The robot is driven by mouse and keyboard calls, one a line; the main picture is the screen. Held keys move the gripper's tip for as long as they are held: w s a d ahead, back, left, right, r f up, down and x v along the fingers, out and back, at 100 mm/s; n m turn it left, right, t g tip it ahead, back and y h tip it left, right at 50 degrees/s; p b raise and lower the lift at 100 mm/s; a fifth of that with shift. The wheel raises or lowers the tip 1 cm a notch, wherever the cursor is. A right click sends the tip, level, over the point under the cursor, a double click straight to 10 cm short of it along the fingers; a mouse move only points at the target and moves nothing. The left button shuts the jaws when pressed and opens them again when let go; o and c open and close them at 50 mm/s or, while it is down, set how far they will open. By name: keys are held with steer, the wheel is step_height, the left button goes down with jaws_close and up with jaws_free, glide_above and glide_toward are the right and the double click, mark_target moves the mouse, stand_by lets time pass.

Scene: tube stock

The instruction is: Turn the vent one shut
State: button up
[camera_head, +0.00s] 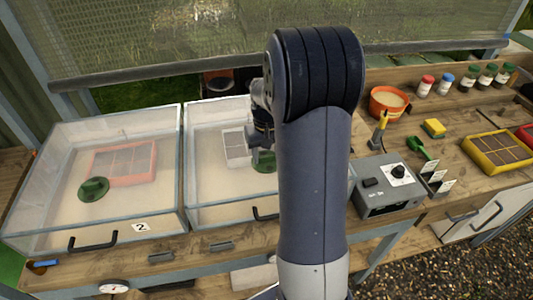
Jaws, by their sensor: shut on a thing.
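Two clear-lidded propagator boxes stand side by side on the wooden bench. The right box (204,160) has a green vent (264,161) on its lid, partly hidden by my arm. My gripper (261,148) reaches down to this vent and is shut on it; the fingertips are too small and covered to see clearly. The left box (60,150) carries a label "2" (141,227) and its own round green vent (93,189), which nothing touches. No number shows on the right box; part of its front is behind my arm.
A grey control box with a black knob (398,171) stands right of my arm. Beyond it are an orange pot (386,101), a yellow-handled tool (380,128), a green scoop (418,146), a yellow tray (496,152) and several lidded jars. A mesh screen closes the back.

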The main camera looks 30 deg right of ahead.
mark_target(266, 155)
steer(key=shift+m, duration=0.6)
steer(key=o, duration=1)
step_height(266, 155, up, 11)
steer(key=shift+f+b, duration=0.1)
steer(key=shift+b, duration=0.55)
steer(key=shift+f, duration=0.1)
